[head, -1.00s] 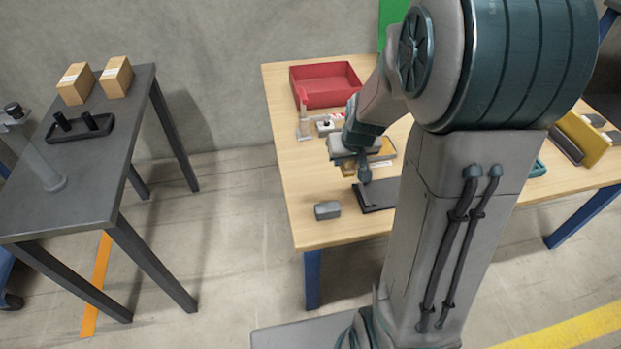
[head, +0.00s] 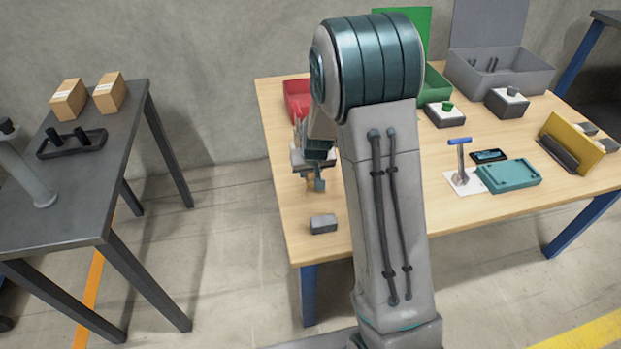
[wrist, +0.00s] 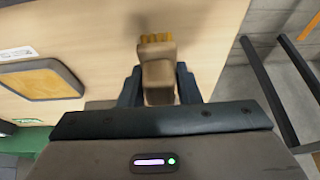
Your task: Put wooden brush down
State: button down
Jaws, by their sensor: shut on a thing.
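The wooden brush (wrist: 158,72) is between the two dark fingers of my gripper (wrist: 158,88) in the wrist view, its yellow bristles pointing away from the palm. My gripper is shut on it. Wooden table top lies beyond the bristles, with a soft shadow near them. I cannot tell whether the bristles touch the table. In the head view my gripper (head: 314,182) is over the left part of the wooden table (head: 290,215), behind a small grey block (head: 323,223). The brush is hardly visible there.
A dark-framed yellow pad (wrist: 40,80) lies left in the wrist view. A red bin (head: 297,98) stands at the back left. My arm hides the table's middle. On the right are a teal tray (head: 511,175) and a yellow angled holder (head: 580,140). Bare wood surrounds the grey block.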

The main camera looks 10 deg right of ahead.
aim_at(310, 179)
jog(key=shift+f, duration=1.35)
jog(key=shift+f+b, duration=0.2)
jog(key=shift+b, duration=0.2)
jog(key=c, duration=1.1)
grip_release()
jog(key=shift+o, duration=0.2)
